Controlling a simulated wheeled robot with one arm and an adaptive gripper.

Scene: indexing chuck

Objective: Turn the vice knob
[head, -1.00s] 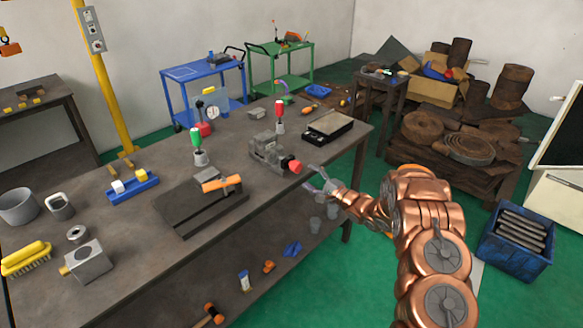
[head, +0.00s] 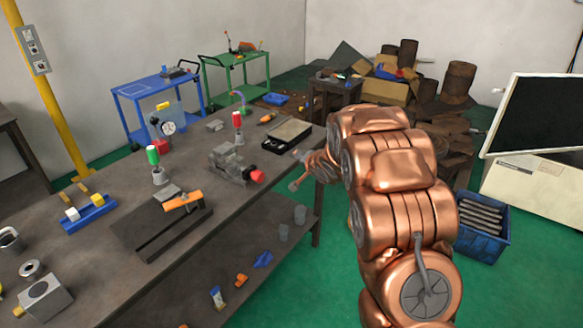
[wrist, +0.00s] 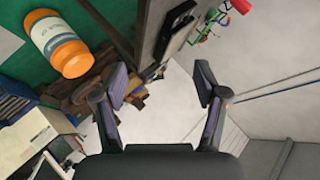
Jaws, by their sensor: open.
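The grey vice (head: 228,160) stands near the right front edge of the long workbench. Its red knob (head: 257,176) faces right, at the bench edge. My gripper (head: 298,170) is just right of the knob, apart from it, with its fingers spread and empty. My arm hides part of the wrist. In the wrist view, my gripper (wrist: 161,72) shows two dark fingers wide apart with nothing between them. I cannot make out the vice knob in the wrist view.
On the bench, a black tray (head: 287,135) lies behind the vice, and a red-topped tool (head: 238,121) stands beside it. A dark plate with an orange-handled hammer (head: 183,200) lies to the left. Green floor (head: 305,280) is open in front. A blue crate (head: 482,225) stands at right.

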